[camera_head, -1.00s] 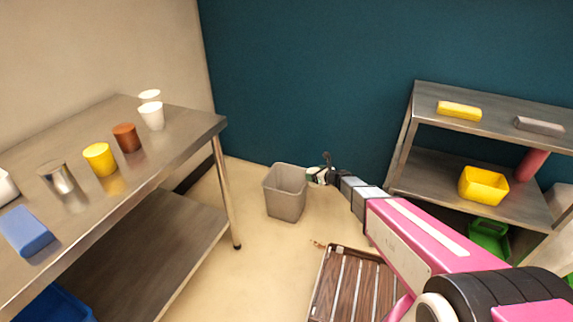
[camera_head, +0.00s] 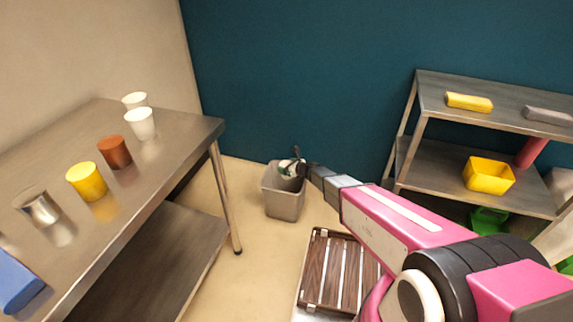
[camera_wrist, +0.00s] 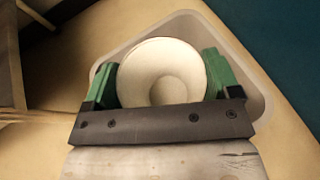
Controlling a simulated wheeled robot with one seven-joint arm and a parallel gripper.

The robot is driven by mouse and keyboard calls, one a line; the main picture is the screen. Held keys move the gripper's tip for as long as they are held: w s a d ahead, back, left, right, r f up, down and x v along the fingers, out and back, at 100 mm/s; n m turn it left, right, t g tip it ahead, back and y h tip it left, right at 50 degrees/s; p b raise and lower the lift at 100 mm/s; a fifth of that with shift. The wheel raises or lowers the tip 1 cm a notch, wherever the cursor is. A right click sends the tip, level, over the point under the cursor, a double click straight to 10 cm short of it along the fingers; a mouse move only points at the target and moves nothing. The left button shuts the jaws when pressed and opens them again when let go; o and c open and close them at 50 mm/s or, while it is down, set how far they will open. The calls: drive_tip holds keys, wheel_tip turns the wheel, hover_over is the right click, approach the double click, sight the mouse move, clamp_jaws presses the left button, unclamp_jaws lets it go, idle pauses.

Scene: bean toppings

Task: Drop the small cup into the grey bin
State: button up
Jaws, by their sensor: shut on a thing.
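The small cup (camera_wrist: 160,68) is white and round, seen from above into its open mouth in the wrist view. My gripper (camera_wrist: 160,80) has its green fingers on either side of the cup, shut on it. The grey bin (camera_head: 284,205) stands on the floor between the table and the shelf. In the head view my gripper (camera_head: 291,168) is over the bin's mouth. In the wrist view the bin's rim (camera_wrist: 262,100) surrounds the cup and fingers. How high the cup is relative to the rim is hard to tell.
A steel table (camera_head: 190,135) at left holds white cups (camera_head: 140,123), a brown cup (camera_head: 115,152), a yellow cup (camera_head: 87,181) and a metal cup (camera_head: 38,206). A steel shelf (camera_head: 440,155) with a yellow bin (camera_head: 489,175) stands right. A slatted wooden rack (camera_head: 340,270) lies before the bin.

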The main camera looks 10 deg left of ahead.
drive_tip(key=shift+f, duration=1.85)
drive_tip(key=o, duration=0.8)
drive_tip(key=shift+c, duration=0.2)
drive_tip(key=shift+s+d+r, duration=0.1)
drive_tip(key=v, duration=1)
drive_tip(key=shift+d, duration=0.25)
drive_tip(key=shift+s, duration=0.1)
